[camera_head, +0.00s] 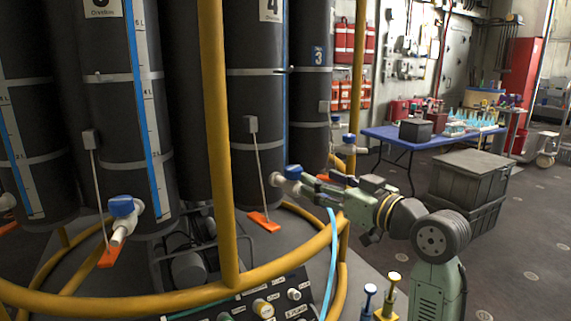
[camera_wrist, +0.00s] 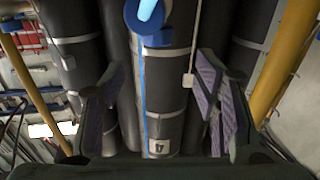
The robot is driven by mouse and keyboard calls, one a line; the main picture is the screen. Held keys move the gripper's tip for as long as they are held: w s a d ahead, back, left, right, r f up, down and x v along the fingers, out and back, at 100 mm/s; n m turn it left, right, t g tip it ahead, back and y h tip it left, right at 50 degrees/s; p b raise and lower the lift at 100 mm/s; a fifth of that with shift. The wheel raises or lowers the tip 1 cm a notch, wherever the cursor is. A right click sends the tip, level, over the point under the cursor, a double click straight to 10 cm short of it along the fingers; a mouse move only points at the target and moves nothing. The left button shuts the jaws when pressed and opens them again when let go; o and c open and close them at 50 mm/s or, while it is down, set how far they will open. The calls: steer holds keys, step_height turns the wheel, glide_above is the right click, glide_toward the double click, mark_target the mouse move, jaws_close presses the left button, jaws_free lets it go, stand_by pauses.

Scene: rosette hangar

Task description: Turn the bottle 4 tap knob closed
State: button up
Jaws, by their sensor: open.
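Bottle 4 (camera_head: 255,100) is a tall dark cylinder with a "4" label, and its label also shows upside down in the wrist view (camera_wrist: 158,147). Its blue tap knob (camera_head: 293,171) sits low on the bottle, right at my gripper's tip in the head view. In the wrist view a blue tap part (camera_wrist: 133,16) shows at the top edge, partly cut off, with a pale blue piece over it. My gripper (camera_head: 302,184) is by the tap. Contact with the knob cannot be told.
A yellow rail (camera_head: 150,298) curves around the bottles, with yellow posts (camera_head: 216,140) rising from it. Another bottle with a blue tap knob (camera_head: 122,206) stands to the left. A control panel (camera_head: 265,303) is below. A blue table (camera_head: 425,136) and dark crates (camera_head: 470,175) stand right.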

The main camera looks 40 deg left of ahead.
mark_target(296, 169)
steer(key=shift+w+a+f, duration=0.15)
steer(key=shift+w+a, duration=0.05)
steer(key=shift+w, duration=0.05)
steer(key=p+x, duration=0.3)
steer(key=x, duration=0.6)
steer(key=shift+a, duration=0.1)
steer(key=shift+w+a+f, duration=0.1)
steer(key=shift+a, duration=0.4)
steer(key=shift+c, duration=0.6)
